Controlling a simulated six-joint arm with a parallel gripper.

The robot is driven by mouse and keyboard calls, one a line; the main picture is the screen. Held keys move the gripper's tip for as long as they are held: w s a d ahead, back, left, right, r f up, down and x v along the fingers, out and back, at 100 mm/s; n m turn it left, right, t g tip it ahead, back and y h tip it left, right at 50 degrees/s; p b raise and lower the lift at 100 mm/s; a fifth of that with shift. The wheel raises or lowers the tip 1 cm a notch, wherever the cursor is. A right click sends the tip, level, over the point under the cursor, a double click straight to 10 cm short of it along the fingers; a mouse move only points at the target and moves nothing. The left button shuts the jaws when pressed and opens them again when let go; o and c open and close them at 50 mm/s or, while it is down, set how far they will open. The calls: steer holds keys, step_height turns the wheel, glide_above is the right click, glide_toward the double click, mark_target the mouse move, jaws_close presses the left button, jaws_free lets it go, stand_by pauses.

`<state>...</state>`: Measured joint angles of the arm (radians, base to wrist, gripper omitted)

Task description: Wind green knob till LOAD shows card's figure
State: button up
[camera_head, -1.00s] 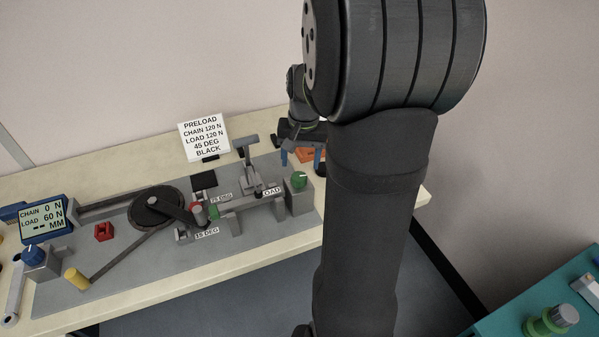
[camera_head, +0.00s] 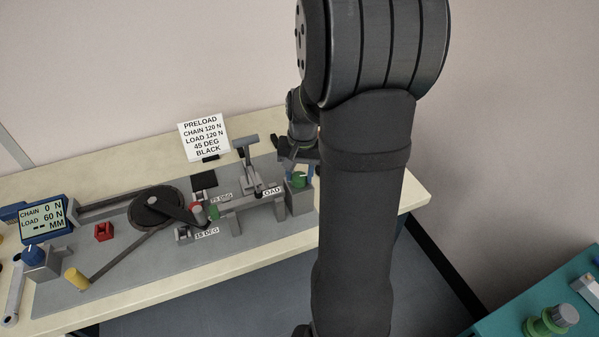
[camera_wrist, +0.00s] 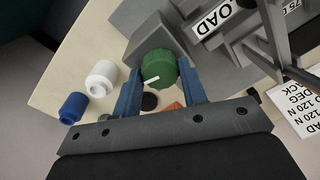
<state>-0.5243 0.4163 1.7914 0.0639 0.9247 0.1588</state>
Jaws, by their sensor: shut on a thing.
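The green knob (camera_head: 299,180) sits on a grey block at the right end of the rig and carries a white mark. In the wrist view the knob (camera_wrist: 160,65) is between my two blue fingers. My gripper (camera_wrist: 160,78) is shut on it; in the head view my gripper (camera_head: 297,170) is partly hidden by my arm. The display (camera_head: 43,218) at the left reads CHAIN 0 N, LOAD 60 N and dashes for MM. The white card (camera_head: 204,137) reads PRELOAD, CHAIN 120 N, LOAD 120 N, 45 DEG, BLACK.
A grey lever (camera_head: 248,160) stands left of the knob. A blue knob (camera_head: 33,251) is at the far left. A white cylinder (camera_wrist: 101,77) and a blue one (camera_wrist: 73,107) stand near my gripper. An orange piece (camera_wrist: 174,107) lies below the fingers.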

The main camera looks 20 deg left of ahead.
mark_target(302, 178)
steer(key=shift+m, duration=0.5)
steer(key=m, duration=0.3)
steer(key=shift+m, duration=0.4)
steer(key=m, duration=0.4)
steer(key=shift+m+t, duration=0.3)
steer(key=shift+m, duration=0.1)
steer(key=o, duration=1)
steer(key=shift+c, duration=0.2)
step_height(302, 178, up, 17)
steer(key=shift+s+d+r, duration=0.2)
steer(key=shift+s+d, duration=0.1)
steer(key=shift+d, duration=0.1)
